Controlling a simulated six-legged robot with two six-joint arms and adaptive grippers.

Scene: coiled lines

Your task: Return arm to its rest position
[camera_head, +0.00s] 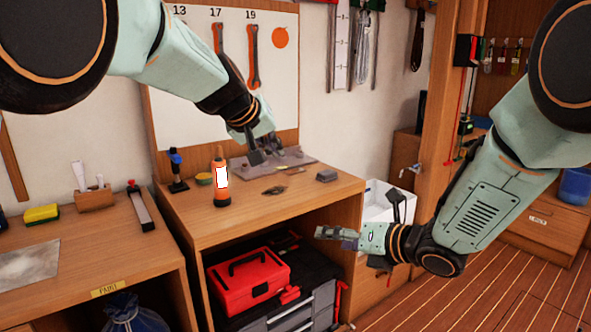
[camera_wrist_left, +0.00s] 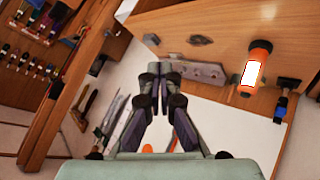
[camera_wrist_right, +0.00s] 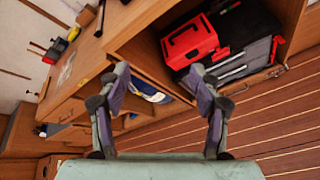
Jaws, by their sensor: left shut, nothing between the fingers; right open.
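My left arm comes in from the upper left in the head view, with its gripper (camera_head: 258,152) in front of the white tool board and above the back of the workbench. In the left wrist view the fingers of this gripper (camera_wrist_left: 161,72) meet at the tips, with nothing between them. My right arm comes in from the right, and its gripper (camera_head: 335,235) is in front of the workbench's right side, below the bench top. In the right wrist view the right gripper (camera_wrist_right: 160,75) has its fingers spread wide apart, with nothing between them.
A white bin (camera_head: 378,205) stands behind my right gripper. Wooden floor (camera_head: 480,285) is clear at the right.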

